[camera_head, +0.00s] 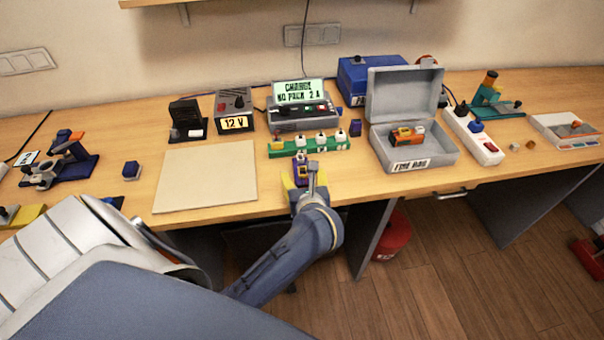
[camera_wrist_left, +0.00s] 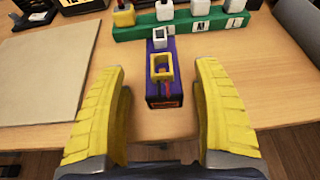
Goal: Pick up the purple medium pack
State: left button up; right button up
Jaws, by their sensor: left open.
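The purple medium pack (camera_wrist_left: 164,86) lies on the table between the open fingers of my left gripper (camera_wrist_left: 163,120) in the left wrist view. It has a yellow square frame on top, a white block at its far end and a dark near end with orange marks. Its far end is close to the green strip (camera_wrist_left: 180,27); I cannot tell if they touch. In the head view the pack (camera_head: 301,170) shows just beyond my left gripper (camera_head: 304,182), partly hidden by it. The fingers stand on either side, apart from the pack. My right gripper is not in view.
A beige mat (camera_head: 206,178) lies left of the pack. The green strip (camera_head: 309,146) with several white-topped pieces stands behind it. An open grey case (camera_head: 412,142) with an orange item inside stands to the right. A charger with a display (camera_head: 299,93) is at the back.

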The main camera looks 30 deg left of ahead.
aim_at(302, 172)
pick_arm(q)
jog(key=shift+x, duration=2.35)
jog(key=shift+w+d, duration=0.1)
jog(key=shift+d, duration=0.05)
grip_shut()
